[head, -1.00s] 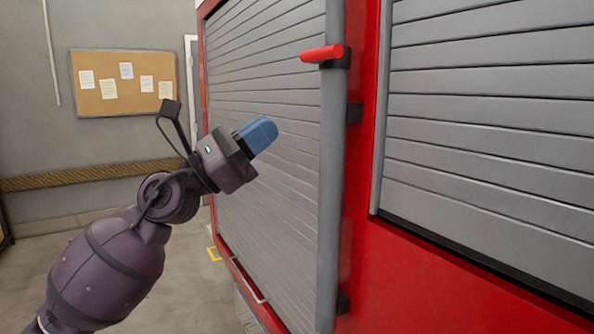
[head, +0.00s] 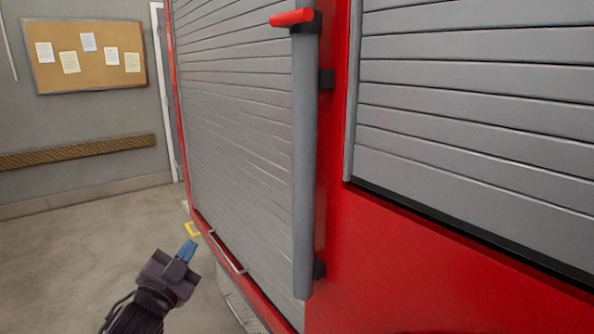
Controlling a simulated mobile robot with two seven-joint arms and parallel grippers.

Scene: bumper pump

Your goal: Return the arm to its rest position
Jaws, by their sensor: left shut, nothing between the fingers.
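My left gripper (head: 188,250) shows low in the head view, left of centre, with dark purple links and blue fingers. The fingers are shut with nothing between them. It is over the floor, in front of the red vehicle's lower left edge, and appears apart from it. Most of my left arm is below the picture's edge. My right gripper is not in view.
A red vehicle (head: 390,260) with grey roller shutters (head: 235,120) fills the right side. A grey vertical pole (head: 304,170) with a red handle (head: 292,17) stands out from it. A corkboard (head: 85,75) hangs on the wall. The floor (head: 70,260) at left is clear.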

